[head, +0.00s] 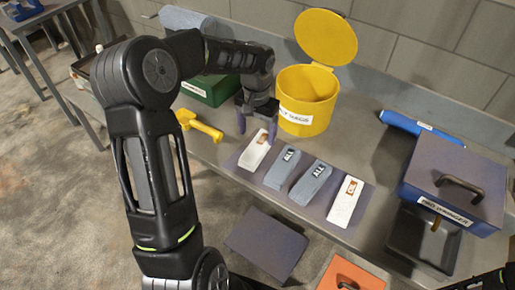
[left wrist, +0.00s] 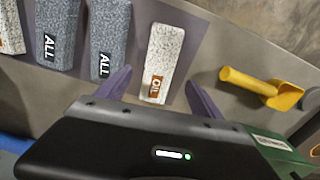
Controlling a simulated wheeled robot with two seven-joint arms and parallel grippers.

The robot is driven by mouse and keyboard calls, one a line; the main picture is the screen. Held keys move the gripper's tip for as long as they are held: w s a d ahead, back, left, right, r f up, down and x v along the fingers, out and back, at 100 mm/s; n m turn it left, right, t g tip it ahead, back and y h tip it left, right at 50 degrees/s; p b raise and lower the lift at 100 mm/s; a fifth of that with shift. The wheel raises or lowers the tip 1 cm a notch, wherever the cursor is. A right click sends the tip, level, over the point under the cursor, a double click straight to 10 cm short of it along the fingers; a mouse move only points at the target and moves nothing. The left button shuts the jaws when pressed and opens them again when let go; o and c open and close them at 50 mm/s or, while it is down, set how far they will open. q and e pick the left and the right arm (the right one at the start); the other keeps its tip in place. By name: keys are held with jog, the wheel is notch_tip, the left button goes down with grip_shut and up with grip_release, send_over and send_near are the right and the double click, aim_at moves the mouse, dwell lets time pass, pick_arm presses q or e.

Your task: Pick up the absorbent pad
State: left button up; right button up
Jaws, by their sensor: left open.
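Several absorbent pads lie in a row on a dark mat (head: 234,161) on the bench. A white pad with an orange-brown "OIL" label (head: 252,155) is at the left end. Two grey pads marked "ALL" (head: 283,168) (head: 311,182) lie in the middle, and another white pad (head: 345,203) is at the right end. My left gripper (head: 257,126) is open and empty, just behind the left white pad. In the left wrist view its two purple fingers (left wrist: 155,92) are spread either side of the labelled end of that white pad (left wrist: 165,52). Contact cannot be told.
A yellow bin (head: 307,98) with its lid raised stands behind the pads. A yellow scoop (head: 200,126) and a green box (head: 209,90) are at left. A blue-grey box with a handle (head: 458,185) and a black tray (head: 421,238) are at right.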

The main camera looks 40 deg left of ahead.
aim_at(258, 146)
pick_arm(q)
jog(key=shift+f, duration=0.1)
notch_tip(258, 146, down, 5)
jog(key=shift+d+f+p, duration=0.1)
jog(key=shift+p, duration=0.65)
jog(key=shift+c, duration=0.6)
jog(key=c, duration=1.3)
notch_tip(258, 146, up, 10)
jog(key=shift+r+b, duration=0.1)
jog(key=shift+b, duration=0.7)
